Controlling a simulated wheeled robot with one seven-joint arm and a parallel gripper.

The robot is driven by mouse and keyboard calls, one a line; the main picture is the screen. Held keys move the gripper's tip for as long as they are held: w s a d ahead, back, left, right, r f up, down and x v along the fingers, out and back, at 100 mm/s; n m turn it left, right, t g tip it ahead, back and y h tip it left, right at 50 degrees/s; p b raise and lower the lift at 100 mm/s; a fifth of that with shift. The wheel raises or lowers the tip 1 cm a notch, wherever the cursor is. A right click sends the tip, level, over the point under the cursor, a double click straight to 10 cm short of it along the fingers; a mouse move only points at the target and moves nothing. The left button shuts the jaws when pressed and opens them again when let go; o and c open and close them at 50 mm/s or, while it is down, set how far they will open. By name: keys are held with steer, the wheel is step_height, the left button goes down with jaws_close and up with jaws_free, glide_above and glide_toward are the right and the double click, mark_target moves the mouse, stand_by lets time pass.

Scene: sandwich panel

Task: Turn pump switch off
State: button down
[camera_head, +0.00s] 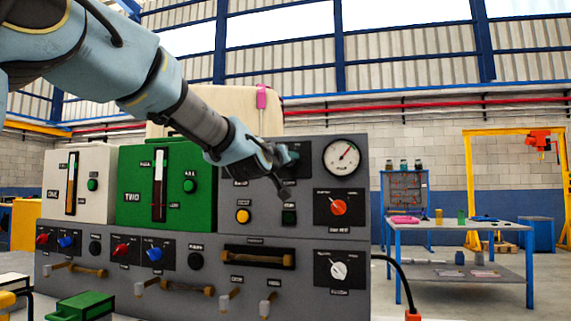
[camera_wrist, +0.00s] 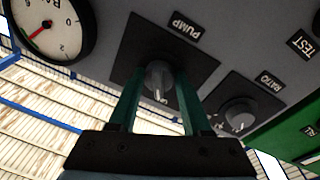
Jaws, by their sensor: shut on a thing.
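The pump switch is a grey knob (camera_wrist: 158,82) on a black plate labelled PUMP (camera_wrist: 180,27) in the wrist view. My gripper (camera_wrist: 161,75) has its two green fingers on either side of the knob and is shut on it. The knob's pointer mark faces toward the gripper's palm in this view. In the head view my gripper (camera_head: 290,160) is at the upper part of the grey panel (camera_head: 300,230), left of the round gauge (camera_head: 344,157).
A ratio knob (camera_wrist: 237,112) sits close beside the pump plate. A green unit (camera_head: 190,215) is to the left. A blue-framed table (camera_head: 455,230) stands at the right.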

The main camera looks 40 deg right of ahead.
steer(key=shift+c, duration=1.8)
jaws_free()
steer(key=shift+a, duration=0.1)
steer(key=b+v, duration=0.3)
steer(key=v, duration=0.7)
steer(key=shift+s+a, duration=0.2)
steer(key=shift+a, duration=0.1)
